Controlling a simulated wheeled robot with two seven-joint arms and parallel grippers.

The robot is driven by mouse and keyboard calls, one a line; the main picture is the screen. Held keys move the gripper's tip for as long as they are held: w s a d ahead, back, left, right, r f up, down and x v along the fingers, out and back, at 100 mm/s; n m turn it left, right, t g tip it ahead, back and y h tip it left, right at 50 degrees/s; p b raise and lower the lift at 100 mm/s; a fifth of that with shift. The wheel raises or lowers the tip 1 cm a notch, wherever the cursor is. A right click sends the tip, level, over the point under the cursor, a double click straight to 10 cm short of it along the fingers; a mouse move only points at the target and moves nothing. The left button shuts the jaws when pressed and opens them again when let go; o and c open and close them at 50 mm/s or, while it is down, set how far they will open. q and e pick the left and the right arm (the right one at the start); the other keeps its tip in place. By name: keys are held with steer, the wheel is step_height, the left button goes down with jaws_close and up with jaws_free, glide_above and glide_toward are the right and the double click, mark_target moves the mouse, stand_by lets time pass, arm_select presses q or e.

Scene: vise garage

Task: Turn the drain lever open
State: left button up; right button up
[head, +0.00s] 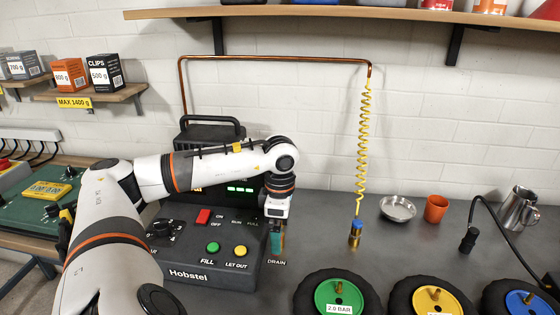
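The dark Hobstel compressor unit (205,262) stands on the bench at centre left, with a DRAIN label at its right edge. My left gripper (277,243) points down just above that label, at the unit's right side. The drain lever itself cannot be made out; the gripper covers the spot above the label. A narrow teal and brown strip shows at the fingertips, and I cannot tell whether it is finger or lever. The finger gap is too small to read. My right gripper is not in view.
Green (338,296), yellow (433,298) and blue (523,303) hubbed wheels line the front. A yellow coiled hose (362,150) hangs behind. A metal dish (397,208), orange cup (436,209) and steel jug (518,208) stand at right. The bench between unit and hose is clear.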

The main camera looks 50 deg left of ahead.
arm_select(q)
step_height(320, 180, up, 10)
steer(key=shift+p, duration=0.3)
stand_by(0.4)
